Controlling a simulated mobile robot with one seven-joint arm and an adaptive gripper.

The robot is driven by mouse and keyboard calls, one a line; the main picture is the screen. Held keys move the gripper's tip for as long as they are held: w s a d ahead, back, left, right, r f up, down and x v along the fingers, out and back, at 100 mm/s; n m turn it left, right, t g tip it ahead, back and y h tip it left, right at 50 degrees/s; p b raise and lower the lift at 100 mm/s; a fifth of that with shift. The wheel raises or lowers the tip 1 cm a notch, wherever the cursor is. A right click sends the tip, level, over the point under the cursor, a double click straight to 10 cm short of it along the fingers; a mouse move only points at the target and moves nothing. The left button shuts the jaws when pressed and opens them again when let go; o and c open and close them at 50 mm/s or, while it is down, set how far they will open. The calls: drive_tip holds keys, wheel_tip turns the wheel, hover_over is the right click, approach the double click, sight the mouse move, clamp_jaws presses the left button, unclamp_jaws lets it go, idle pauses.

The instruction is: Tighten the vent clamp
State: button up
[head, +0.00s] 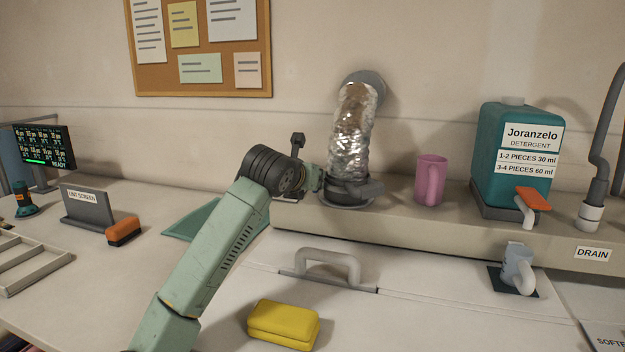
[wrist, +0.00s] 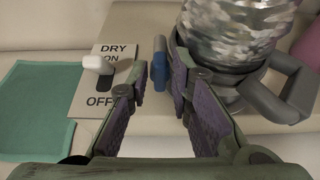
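A foil vent duct (head: 352,130) rises from a dark grey clamp ring (head: 350,190) on the raised ledge. The wrist view shows the ring (wrist: 228,88) at the duct's base, with a thick grey handle (wrist: 285,98) at its right. A small upright blue piece (wrist: 160,68) stands at the ring's left side. My gripper (head: 315,180) is just left of the ring in the head view. In the wrist view my gripper (wrist: 161,78) is open, with the blue piece between or just beyond its fingertips. I cannot tell whether the fingers touch it.
A DRY ON/OFF switch plate (wrist: 100,85) with a white lever lies left of the fingers. A pink mug (head: 431,180) and teal detergent jug (head: 510,160) stand right of the duct. A yellow sponge (head: 284,323) lies in front, near a grey handle (head: 328,262). A teal cloth (wrist: 36,110) lies left.

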drive_tip(key=v, duration=1.1)
drive_tip(key=shift+s, duration=0.2)
